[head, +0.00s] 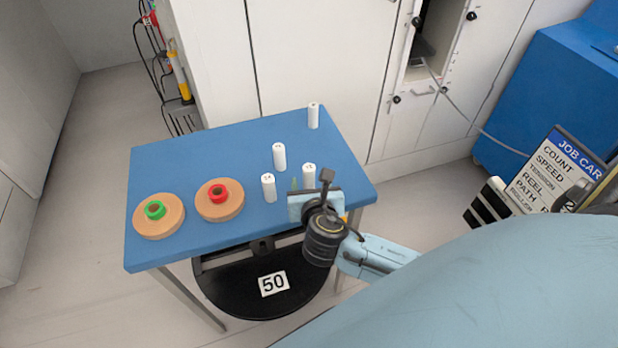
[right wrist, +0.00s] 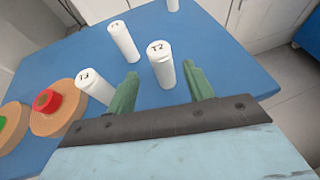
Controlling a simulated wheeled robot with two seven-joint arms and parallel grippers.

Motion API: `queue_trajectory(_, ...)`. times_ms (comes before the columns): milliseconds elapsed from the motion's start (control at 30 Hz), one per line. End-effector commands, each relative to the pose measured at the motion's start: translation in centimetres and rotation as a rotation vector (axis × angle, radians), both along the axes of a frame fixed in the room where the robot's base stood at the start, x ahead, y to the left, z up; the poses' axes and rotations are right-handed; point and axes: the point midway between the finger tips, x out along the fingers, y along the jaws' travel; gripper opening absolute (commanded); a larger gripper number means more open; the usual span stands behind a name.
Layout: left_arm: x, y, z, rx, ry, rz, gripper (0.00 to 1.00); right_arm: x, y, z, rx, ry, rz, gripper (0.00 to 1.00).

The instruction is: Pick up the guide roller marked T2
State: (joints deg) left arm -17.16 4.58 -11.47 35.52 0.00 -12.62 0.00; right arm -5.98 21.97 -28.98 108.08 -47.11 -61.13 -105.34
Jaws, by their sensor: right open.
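The white guide roller marked T2 (right wrist: 163,68) stands upright on the blue table. In the head view it is the roller (head: 309,174) just beyond my right gripper (head: 302,187). My right gripper (right wrist: 160,72) is open and empty, its green fingers spread to either side of the T2 roller in the wrist view. I cannot tell how far the roller is between the fingertips. No contact shows. My left gripper is not in view.
Rollers that look marked T3 (right wrist: 95,88) and T1 (right wrist: 124,42) stand close left of T2. Another roller (head: 313,116) stands at the table's (head: 190,158) far edge. Tan reels with green (head: 160,226) and red (head: 222,212) hubs lie left. White cabinets stand behind.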

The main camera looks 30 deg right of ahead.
Motion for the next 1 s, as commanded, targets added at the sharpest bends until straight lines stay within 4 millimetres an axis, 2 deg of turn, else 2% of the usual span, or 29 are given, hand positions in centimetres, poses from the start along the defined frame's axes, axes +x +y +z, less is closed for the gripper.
queue_trajectory(333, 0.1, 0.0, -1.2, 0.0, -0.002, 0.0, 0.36, 3.7, -2.0, -2.0, 0.001, -0.001, 0.001, 0.52)
queue_trajectory(633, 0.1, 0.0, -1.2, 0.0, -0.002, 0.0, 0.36, 4.0, -2.2, -2.1, 0.002, 0.0, 0.001, 0.52)
queue_trajectory(1000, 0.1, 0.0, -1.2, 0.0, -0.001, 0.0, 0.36, 4.0, -2.2, -2.1, 0.002, 0.0, 0.001, 0.04)
